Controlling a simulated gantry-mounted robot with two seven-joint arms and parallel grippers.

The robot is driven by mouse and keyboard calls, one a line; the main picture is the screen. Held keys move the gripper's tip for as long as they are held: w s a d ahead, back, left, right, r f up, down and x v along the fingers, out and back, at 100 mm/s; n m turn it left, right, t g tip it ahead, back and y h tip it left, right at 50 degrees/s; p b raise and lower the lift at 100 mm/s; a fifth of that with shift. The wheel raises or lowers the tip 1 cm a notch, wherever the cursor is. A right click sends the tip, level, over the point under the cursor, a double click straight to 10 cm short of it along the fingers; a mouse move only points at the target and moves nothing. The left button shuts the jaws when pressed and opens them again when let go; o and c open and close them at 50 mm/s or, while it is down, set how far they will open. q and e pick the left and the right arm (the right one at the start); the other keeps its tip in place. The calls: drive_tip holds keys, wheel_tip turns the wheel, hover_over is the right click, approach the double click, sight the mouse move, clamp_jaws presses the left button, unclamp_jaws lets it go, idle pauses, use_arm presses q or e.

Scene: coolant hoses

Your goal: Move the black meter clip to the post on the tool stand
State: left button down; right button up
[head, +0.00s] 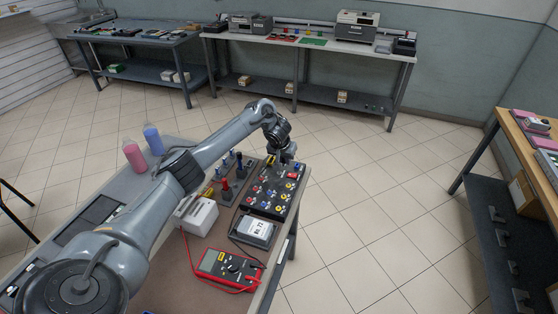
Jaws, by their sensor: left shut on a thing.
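My left gripper (286,158) is over the far end of a black panel (262,206) with several coloured terminals. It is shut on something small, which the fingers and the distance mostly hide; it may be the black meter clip. The red and black multimeter (230,267) lies at the near end of the bench, with a red lead and a dark lead coming from it. A dark stand (229,194) with upright red, blue and black handles or posts is just left of the panel; it looks like the tool stand. My right gripper is out of view.
A grey device with a white label (256,229) and a whitish box (196,215) sit between the multimeter and the stand. A pink bottle (134,156) and a blue bottle (153,140) stand at the bench's far left. Open tiled floor lies right of the bench.

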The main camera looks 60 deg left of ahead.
use_arm(q)
drive_tip(key=w+d+r+p, duration=0.3)
drive_tip(key=d+r+p, duration=0.3)
drive_tip(key=d+r, duration=0.2)
drive_tip(key=shift+w+d+r+p, duration=0.15)
drive_tip(key=shift+d+r+p, duration=0.15)
drive_tip(key=shift+d, duration=0.1)
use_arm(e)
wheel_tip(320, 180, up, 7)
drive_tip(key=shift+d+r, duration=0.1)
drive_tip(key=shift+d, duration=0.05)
